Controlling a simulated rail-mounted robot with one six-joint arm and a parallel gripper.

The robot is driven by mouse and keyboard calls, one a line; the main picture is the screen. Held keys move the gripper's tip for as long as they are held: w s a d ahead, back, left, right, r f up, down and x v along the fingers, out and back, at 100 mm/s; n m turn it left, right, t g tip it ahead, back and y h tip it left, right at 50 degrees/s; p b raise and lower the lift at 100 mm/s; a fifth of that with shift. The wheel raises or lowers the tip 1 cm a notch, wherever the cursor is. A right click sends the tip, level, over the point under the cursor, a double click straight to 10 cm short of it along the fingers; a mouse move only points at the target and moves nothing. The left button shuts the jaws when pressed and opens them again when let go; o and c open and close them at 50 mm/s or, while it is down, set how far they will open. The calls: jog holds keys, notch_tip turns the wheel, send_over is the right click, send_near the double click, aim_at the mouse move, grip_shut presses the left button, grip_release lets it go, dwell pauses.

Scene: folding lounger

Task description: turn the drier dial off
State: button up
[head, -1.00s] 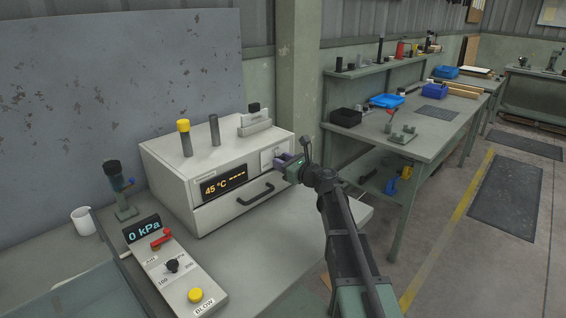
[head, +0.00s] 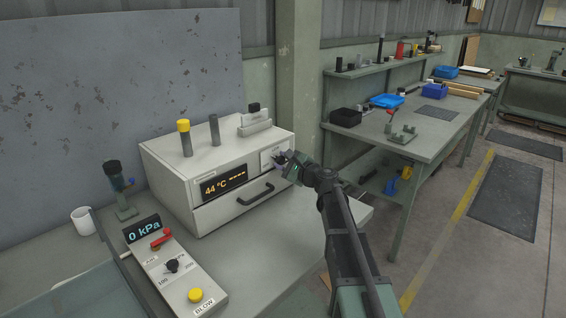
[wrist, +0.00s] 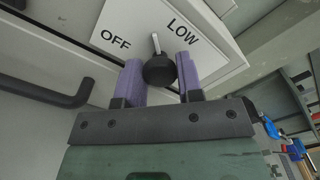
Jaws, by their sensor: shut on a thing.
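The drier (head: 215,180) is a pale box on the bench with an amber display (head: 224,184) reading 44 °C and dashes. Its dial is a black knob (wrist: 160,71) on a white plate (wrist: 130,20) marked OFF and LOW. The knob's white pointer lies between the two words in the wrist view. My gripper (head: 281,160) is at the drier's right front, and its purple fingers (wrist: 160,75) are shut on the dial, one on each side. In the head view the gripper hides most of the dial.
A black drawer handle (head: 256,195) juts from the drier's front, left of my gripper; it also shows in the wrist view (wrist: 50,90). A control box (head: 175,268) with a red lever and yellow button stands front left. Another workbench (head: 420,135) stands right.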

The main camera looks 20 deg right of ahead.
dwell(0.3)
jog(key=o, duration=0.9)
jog(key=v, duration=1.1)
